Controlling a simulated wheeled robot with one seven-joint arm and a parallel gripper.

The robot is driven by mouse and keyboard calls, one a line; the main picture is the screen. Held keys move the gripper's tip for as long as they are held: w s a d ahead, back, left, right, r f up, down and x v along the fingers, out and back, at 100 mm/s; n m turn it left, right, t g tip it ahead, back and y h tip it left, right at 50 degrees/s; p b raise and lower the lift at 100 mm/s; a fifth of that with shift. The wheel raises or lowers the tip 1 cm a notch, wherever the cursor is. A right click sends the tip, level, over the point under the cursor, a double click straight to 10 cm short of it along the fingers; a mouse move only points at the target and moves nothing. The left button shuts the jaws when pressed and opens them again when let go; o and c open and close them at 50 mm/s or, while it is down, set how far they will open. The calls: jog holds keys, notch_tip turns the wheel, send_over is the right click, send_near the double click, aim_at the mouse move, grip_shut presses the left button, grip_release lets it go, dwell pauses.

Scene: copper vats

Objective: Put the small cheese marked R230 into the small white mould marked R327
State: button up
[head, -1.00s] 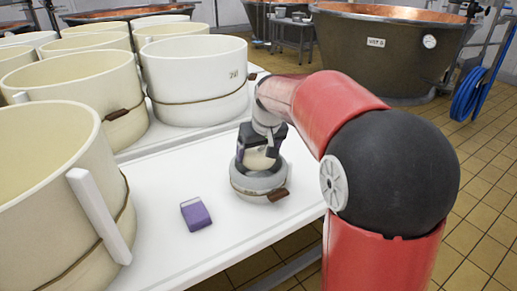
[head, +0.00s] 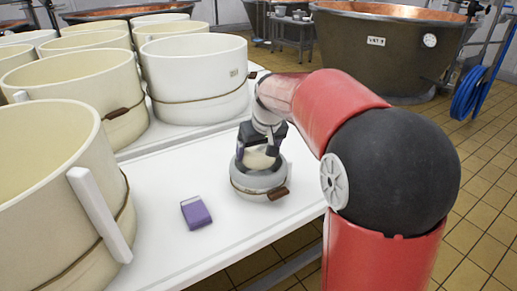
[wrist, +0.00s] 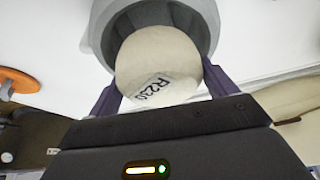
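The small pale cheese marked R230 (wrist: 158,62) is between the two fingers of my gripper (wrist: 160,95) in the wrist view, its label facing the camera. In the head view the cheese (head: 258,159) shows below my gripper (head: 260,150), at the mouth of the small mould (head: 256,184). The mould looks light grey-white, with a brown strap and toggle around it, and stands upright on the white table. Its rim (wrist: 97,25) surrounds the far part of the cheese in the wrist view. I cannot tell how deep the cheese sits. The mould's marking is not readable.
A purple and white block (head: 196,213) lies on the table (head: 165,175) left of the mould. Large cream moulds (head: 55,190) and a large white mould (head: 197,80) crowd the left and back. The table's front edge is close to the mould. Copper vats (head: 390,50) stand behind.

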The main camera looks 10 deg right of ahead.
jog(key=shift+o, duration=1.4)
jog(key=v, duration=0.7)
jog(key=shift+s+r+p, duration=0.15)
jog(key=shift+r+p, duration=0.2)
jog(key=shift+p, duration=0.05)
jog(key=s+f+m, duration=0.1)
jog(key=s+f, duration=0.2)
jog(key=s, duration=1)
jog(key=s+f+t, duration=0.1)
jog(key=s+f, duration=0.3)
jog(key=s, duration=0.8)
jog(key=shift+s+a+f+m+h, duration=0.15)
jog(key=shift+s+a+m+h, duration=0.1)
jog(key=shift+s+m+h, duration=0.15)
